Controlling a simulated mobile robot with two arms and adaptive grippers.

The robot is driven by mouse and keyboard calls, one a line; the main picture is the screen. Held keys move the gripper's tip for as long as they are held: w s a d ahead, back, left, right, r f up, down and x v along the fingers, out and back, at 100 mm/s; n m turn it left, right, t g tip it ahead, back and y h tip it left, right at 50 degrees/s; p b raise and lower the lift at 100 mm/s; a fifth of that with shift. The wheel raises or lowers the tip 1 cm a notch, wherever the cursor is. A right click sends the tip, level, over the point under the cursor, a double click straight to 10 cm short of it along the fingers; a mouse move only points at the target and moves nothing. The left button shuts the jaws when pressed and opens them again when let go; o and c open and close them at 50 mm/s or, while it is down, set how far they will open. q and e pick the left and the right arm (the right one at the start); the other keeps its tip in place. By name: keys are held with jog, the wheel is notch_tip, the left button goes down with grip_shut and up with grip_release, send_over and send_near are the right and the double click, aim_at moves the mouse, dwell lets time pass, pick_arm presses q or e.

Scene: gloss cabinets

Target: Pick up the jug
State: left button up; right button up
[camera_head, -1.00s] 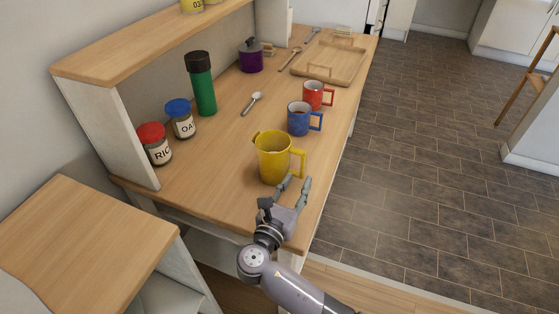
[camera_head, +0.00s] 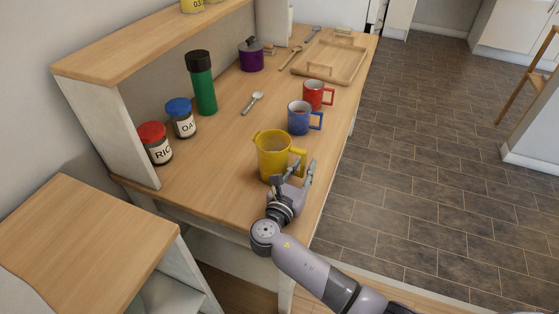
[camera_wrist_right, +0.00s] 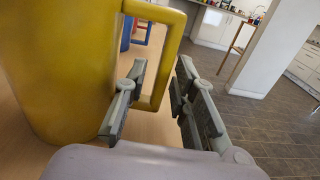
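The yellow jug (camera_head: 272,155) stands upright on the wooden counter, its handle (camera_head: 299,158) pointing right. In the right wrist view the jug (camera_wrist_right: 65,70) fills the left side, and its handle (camera_wrist_right: 168,50) reaches toward my fingers. My right gripper (camera_head: 297,170) is at the handle, on the near side of the jug. In the right wrist view the gripper (camera_wrist_right: 158,95) is open. Its left finger is close to the jug's wall and its right finger is to the right of the handle. Whether either finger touches the jug is unclear. My left gripper is not in view.
A blue mug (camera_head: 299,118) and a red mug (camera_head: 314,95) stand behind the jug. A spoon (camera_head: 252,103), a green bottle (camera_head: 202,83) and two jars, one red-lidded (camera_head: 155,143) and one blue-lidded (camera_head: 181,118), are to the left. A wooden tray (camera_head: 331,62) lies farther back.

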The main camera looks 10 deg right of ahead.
grip_shut()
dwell(0.3)
dwell(0.4)
jog(key=shift+r, duration=0.1)
